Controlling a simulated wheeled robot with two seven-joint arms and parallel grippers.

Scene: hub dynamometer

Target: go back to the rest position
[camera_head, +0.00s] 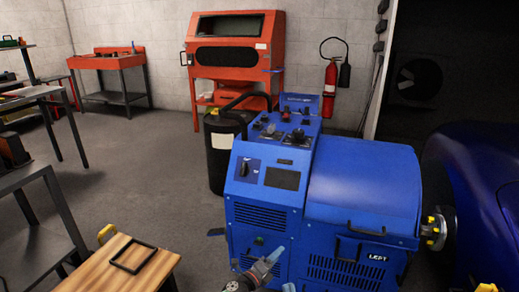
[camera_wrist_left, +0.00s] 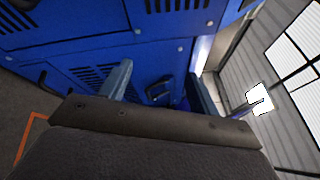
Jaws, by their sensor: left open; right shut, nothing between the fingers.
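My left gripper (camera_head: 279,272) shows at the bottom middle of the head view, in front of the lower front of the blue dynamometer (camera_head: 362,185). Its two grey-blue fingers are spread apart with nothing between them. In the left wrist view the open left gripper (camera_wrist_left: 160,74) faces the blue vented panels (camera_wrist_left: 95,40) of the machine. I cannot tell whether a fingertip touches the panel. My right gripper shows in neither view.
A wooden-topped table (camera_head: 95,268) with a black frame (camera_head: 133,256) stands at lower left. A black drum (camera_head: 219,165) is behind the dynamometer. A dark blue car (camera_head: 485,185) is at right, close to the yellow-studded hub (camera_head: 436,229). Open grey floor (camera_head: 140,180) lies left of the machine.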

